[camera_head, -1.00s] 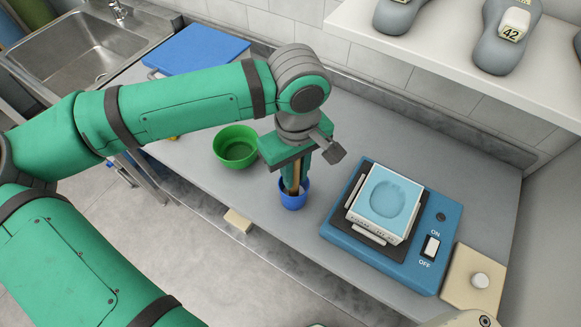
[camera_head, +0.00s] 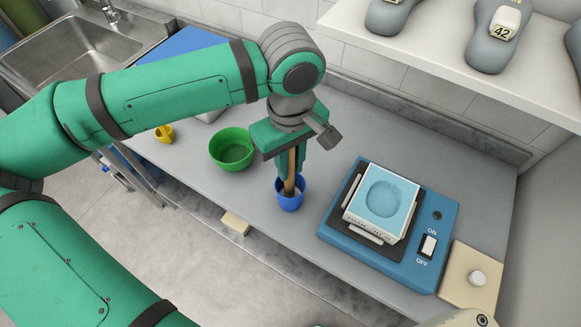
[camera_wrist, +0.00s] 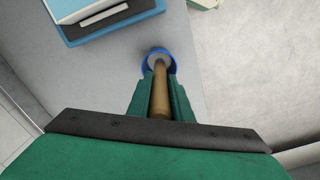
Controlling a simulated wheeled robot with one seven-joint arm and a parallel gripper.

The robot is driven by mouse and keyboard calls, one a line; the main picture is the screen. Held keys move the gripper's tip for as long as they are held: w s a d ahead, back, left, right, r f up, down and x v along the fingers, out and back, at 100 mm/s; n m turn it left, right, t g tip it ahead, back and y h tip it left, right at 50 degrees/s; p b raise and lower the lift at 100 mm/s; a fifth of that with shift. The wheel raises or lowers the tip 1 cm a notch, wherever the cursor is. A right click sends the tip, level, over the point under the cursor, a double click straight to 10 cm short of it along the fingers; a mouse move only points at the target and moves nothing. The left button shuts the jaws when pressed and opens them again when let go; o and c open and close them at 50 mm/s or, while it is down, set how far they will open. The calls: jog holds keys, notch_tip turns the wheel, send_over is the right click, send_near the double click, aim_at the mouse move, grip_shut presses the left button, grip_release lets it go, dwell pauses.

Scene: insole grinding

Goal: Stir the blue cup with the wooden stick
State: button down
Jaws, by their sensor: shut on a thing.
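The small blue cup (camera_head: 290,202) stands upright near the counter's front edge. It also shows in the wrist view (camera_wrist: 158,54), partly hidden by the stick and fingers. The wooden stick (camera_head: 290,172) is near upright, with its lower end inside the cup. In the wrist view the stick (camera_wrist: 160,95) runs between my fingers. My gripper (camera_head: 296,160) is shut on the stick and sits above the cup. The cup holds something pale, and the stick's tip is not clearly seen.
A green bowl (camera_head: 232,150) stands left of the cup, and a yellow cup (camera_head: 164,134) farther left. A blue machine (camera_head: 334,222) carrying a light-blue block with a footprint hollow (camera_head: 384,198) is on the right. A shelf (camera_head: 440,70) with grey foot forms overhangs the back.

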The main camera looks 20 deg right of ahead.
jog(key=shift+r, duration=3.35)
jog(key=shift+r, duration=2.5)
jog(key=shift+d, duration=0.15)
